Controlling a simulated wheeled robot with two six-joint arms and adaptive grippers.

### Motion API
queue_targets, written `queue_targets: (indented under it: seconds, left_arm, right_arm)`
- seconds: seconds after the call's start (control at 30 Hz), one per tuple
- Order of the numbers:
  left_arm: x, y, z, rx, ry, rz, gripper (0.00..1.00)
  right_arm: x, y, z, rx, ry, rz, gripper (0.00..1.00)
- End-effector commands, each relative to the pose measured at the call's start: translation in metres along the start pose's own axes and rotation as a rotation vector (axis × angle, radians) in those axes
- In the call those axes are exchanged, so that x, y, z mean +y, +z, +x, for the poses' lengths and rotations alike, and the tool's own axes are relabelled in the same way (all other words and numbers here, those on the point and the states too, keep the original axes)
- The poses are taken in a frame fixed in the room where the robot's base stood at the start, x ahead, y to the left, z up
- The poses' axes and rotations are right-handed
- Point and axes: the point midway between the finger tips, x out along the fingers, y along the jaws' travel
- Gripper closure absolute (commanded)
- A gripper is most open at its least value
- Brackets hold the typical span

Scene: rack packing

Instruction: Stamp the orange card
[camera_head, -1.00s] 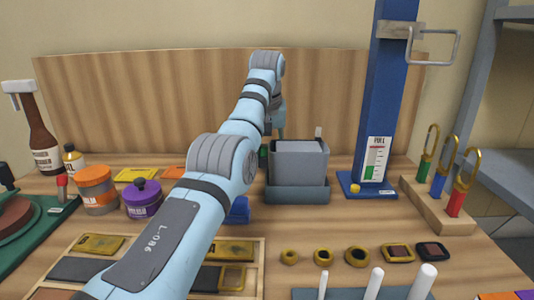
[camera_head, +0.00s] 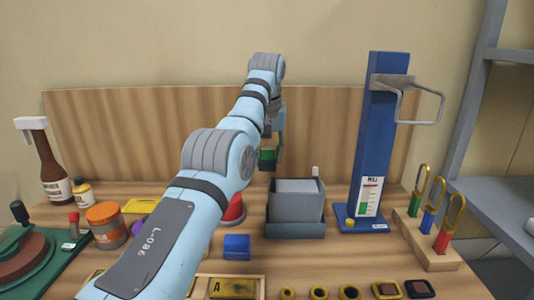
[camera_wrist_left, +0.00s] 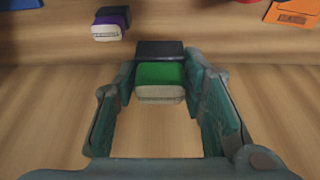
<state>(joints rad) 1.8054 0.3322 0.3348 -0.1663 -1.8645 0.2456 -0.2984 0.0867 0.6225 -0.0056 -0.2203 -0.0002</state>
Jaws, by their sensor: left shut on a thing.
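My left gripper (camera_head: 274,150) is shut on a green stamp (camera_wrist_left: 160,75) with a black part and a pale base. The green stamp (camera_head: 266,155) hangs above the back of the table in the head view, left of the grey bin. In the left wrist view it sits between both fingers. An orange card (camera_wrist_left: 293,12) with a printed label is partly visible at the wrist view's top right corner. In the head view I cannot make out the orange card; my left arm covers part of the table. My right gripper is not in view.
A purple stamp-like block (camera_wrist_left: 111,22) lies near the held stamp in the wrist view. A grey bin (camera_head: 297,207), a blue post (camera_head: 377,140), a blue block (camera_head: 237,247) and a yellow card (camera_head: 140,206) stand or lie around. Jars and a brown bottle (camera_head: 52,170) are left.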

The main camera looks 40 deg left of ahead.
Motion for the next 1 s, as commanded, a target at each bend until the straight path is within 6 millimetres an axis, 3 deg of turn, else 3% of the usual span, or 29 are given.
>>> queue_targets:
  seconds: [0.17, 0.27, 0.5, 0.6, 0.8, 1.0]
  left_arm:
    - [-0.026, -0.002, 0.002, -0.009, 0.011, 0.067, 0.8]
    - [-0.064, -0.003, 0.005, -0.02, 0.034, 0.181, 0.8]
    - [-0.177, 0.014, 0.017, -0.023, 0.149, 0.567, 0.8]
    - [-0.206, 0.023, 0.02, -0.011, 0.189, 0.683, 0.8]
    - [-0.22, 0.03, 0.026, 0.0, 0.214, 0.758, 0.8]
    - [-0.22, 0.035, 0.047, -0.001, 0.212, 0.756, 0.8]
  right_arm:
    - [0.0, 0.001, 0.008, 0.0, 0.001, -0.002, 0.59]
    - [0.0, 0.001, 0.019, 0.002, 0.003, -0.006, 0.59]
    - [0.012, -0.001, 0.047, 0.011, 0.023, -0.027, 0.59]
    - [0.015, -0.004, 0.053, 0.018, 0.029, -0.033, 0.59]
    - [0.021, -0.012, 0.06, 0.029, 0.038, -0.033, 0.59]
    - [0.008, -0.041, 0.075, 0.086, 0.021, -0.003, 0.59]
